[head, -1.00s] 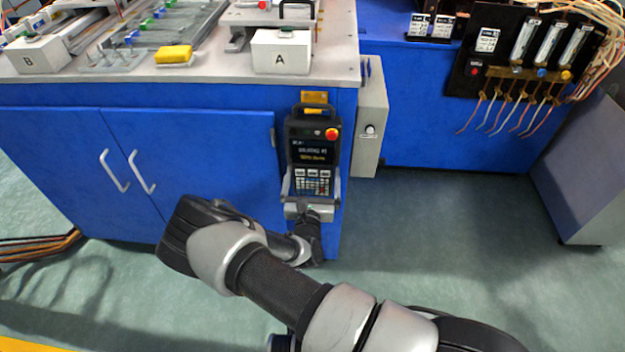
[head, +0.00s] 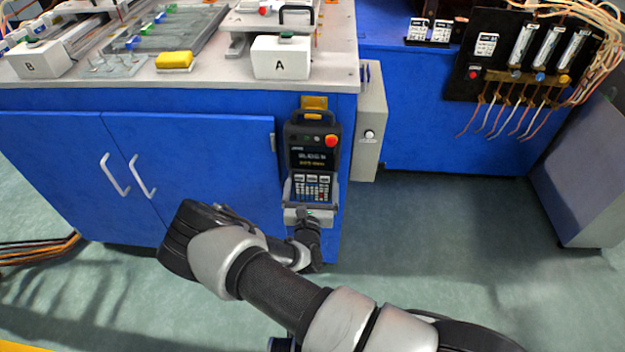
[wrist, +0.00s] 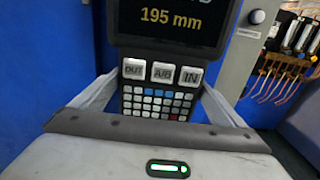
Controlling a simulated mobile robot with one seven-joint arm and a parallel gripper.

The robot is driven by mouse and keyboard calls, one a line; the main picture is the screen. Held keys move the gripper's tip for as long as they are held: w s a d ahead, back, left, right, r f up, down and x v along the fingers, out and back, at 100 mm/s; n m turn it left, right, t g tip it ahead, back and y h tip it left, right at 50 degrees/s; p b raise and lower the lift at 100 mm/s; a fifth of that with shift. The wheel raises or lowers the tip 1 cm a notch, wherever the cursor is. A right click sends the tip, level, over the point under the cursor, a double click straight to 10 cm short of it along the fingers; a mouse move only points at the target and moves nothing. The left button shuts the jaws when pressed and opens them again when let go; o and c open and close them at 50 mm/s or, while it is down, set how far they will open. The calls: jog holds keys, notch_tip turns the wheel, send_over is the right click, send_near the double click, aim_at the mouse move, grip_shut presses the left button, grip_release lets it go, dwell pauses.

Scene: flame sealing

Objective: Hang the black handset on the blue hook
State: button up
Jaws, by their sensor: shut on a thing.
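The black handset (head: 312,156) is upright against the front of the blue cabinet, with its screen, keypad and red button facing out. Its lower half also shows in the wrist view (wrist: 160,72), where the screen reads "195 mm". My gripper (head: 312,188) is shut on the handset's lower part, one finger on each side of the keypad. A yellow bracket (head: 314,102) is on the cabinet just behind the handset's top handle, and a yellow part shows through the handle. I cannot tell whether the handle rests on it. I see no clearly blue hook.
The blue cabinet (head: 195,170) has two door handles at left. A grey box (head: 369,130) stands close at the handset's right. The worktop above holds white blocks A (head: 280,66) and B (head: 42,66) and a yellow block (head: 174,60).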

jog(key=o, duration=1.5)
jog(key=s, duration=0.5)
jog(key=s+p, duration=0.1)
jog(key=s, duration=0.5)
jog(key=s+p, duration=0.1)
jog(key=s, duration=0.5)
jog(key=shift+s+a, duration=0.25)
jog(key=shift+r, duration=0.1)
